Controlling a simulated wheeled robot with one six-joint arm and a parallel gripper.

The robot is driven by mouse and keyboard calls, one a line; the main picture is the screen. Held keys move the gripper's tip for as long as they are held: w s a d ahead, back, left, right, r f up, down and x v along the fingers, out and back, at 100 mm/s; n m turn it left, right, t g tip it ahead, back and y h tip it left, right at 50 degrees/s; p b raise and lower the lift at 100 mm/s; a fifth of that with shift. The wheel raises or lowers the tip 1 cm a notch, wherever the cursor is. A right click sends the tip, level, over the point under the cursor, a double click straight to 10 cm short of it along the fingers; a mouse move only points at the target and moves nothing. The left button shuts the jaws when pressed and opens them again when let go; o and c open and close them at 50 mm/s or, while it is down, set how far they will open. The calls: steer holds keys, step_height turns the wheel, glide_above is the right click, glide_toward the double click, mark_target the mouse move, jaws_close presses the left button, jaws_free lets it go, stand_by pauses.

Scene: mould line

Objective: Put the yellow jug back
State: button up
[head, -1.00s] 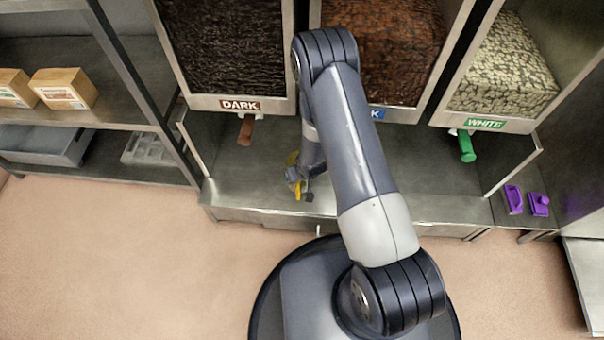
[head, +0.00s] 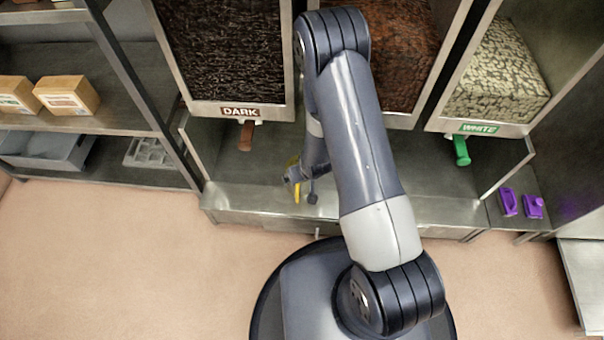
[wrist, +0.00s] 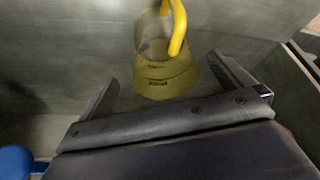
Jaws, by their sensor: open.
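The yellow jug (wrist: 165,82) is see-through, with a solid yellow handle, and stands on the grey metal shelf below the dispensers. In the wrist view it sits ahead of my gripper (wrist: 163,70), between the two spread fingers, with a gap at each side. My gripper is open and holds nothing. In the head view my arm hides most of the jug; its yellow handle (head: 297,194) shows beside my gripper (head: 306,186).
A brown DARK tap (head: 246,136) and a green WHITE tap (head: 461,151) hang above the shelf. A blue knob (wrist: 16,160) is close to my wrist. Purple items (head: 521,204) lie at the right. Boxes (head: 66,95) stand on the left rack.

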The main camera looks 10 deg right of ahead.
steer(key=shift+p+v, duration=0.4)
steer(key=shift+v, duration=1.8)
